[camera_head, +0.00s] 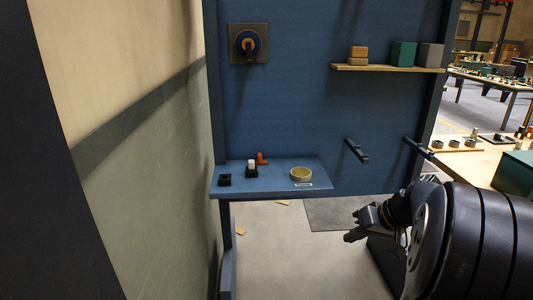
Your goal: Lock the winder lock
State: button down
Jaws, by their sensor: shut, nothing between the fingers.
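The winder lock looks to be the rotary knob (247,43) on a square plate, high at the left of the blue panel. The knob is dark with a blue ring behind it. Its handle looks roughly upright, but it is too small to tell its exact setting. My gripper (352,229) is at the lower right, well below and to the right of the knob and touching nothing. Its fingers look closed and empty. My dark arm fills the lower right corner.
A blue shelf (275,177) below holds a yellowish ring-shaped dish (301,174), an orange piece (262,159) and small black and white blocks. A wooden shelf (390,69) carries several blocks. Two dark pegs (356,150) stick out of the panel. A wall (150,150) stands left.

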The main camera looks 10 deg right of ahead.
aim_at(259, 161)
jog(key=i, duration=0.65)
jog(key=i+l, duration=0.15)
jog(key=i, duration=0.5)
jog(key=i+u, duration=0.1)
jog(key=i, duration=0.55)
